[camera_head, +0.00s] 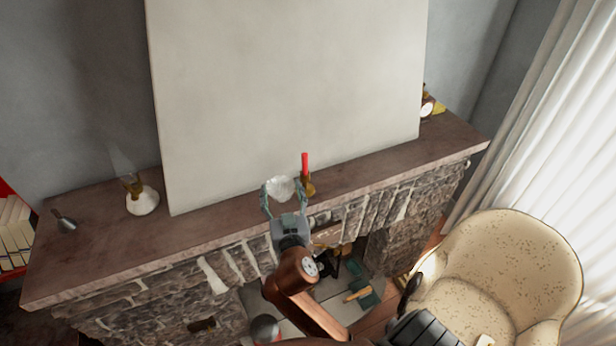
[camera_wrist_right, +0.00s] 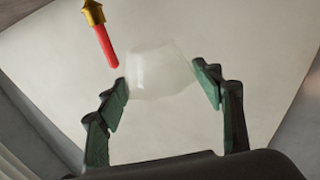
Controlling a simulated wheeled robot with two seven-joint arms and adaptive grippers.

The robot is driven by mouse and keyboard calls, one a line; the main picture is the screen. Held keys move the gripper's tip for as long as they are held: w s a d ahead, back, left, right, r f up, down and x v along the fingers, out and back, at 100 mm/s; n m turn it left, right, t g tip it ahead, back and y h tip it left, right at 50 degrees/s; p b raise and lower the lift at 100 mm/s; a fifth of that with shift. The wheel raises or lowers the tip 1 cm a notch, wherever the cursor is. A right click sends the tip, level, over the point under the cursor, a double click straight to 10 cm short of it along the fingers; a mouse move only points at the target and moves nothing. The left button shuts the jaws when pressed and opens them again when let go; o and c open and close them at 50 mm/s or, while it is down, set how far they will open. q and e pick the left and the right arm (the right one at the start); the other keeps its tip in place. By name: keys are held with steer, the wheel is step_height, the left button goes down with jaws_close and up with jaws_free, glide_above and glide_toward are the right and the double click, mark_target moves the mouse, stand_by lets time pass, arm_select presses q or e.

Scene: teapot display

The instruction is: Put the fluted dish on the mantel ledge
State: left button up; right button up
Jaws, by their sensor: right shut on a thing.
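The fluted dish (camera_head: 281,187) is a small whitish, partly see-through dish. My right gripper (camera_head: 280,190) is shut on it, with a finger on each side, at the front part of the mantel ledge (camera_head: 225,222). The dish (camera_wrist_right: 158,72) also shows in the right wrist view between the green fingertips of the right gripper (camera_wrist_right: 162,85). I cannot tell whether the dish touches the ledge or hangs over it. My left gripper is not in view.
A red candle in a brass holder (camera_head: 306,170) stands just right of the dish. An oil lamp (camera_head: 141,197) and a small grey cone (camera_head: 65,222) stand on the left of the ledge. A clock (camera_head: 427,107) is at the right end. A large blank panel (camera_head: 290,90) leans behind. An armchair (camera_head: 510,265) stands right.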

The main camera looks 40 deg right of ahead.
steer(key=w+d+f+p, duration=0.1)
steer(key=w+d+f, duration=0.1)
steer(key=w+f, duration=0.1)
steer(key=w+d+f, duration=0.2)
steer(key=w+f, duration=0.1)
steer(key=w, duration=0.1)
steer(key=w+d+f+p, duration=0.1)
steer(key=w+f, duration=0.1)
steer(key=w, duration=0.2)
steer(key=shift+w+d+f+p, duration=0.25)
steer(key=shift+d+f+p, duration=0.1)
steer(key=shift+d+f, duration=0.05)
steer(key=shift+w+d+f, duration=0.1)
steer(key=shift+w+f, duration=0.05)
steer(key=shift+f, duration=0.1)
step_height(320, 180, down, 3)
steer(key=shift+w+d+f+p, duration=0.1)
steer(key=shift+w+p, duration=0.05)
steer(key=shift+p, duration=0.6)
steer(key=shift+c, duration=0.2)
steer(key=shift+f, duration=0.15)
steer(key=shift+f+b, duration=0.15)
steer(key=shift+b, duration=0.15)
steer(key=o, duration=1.3)
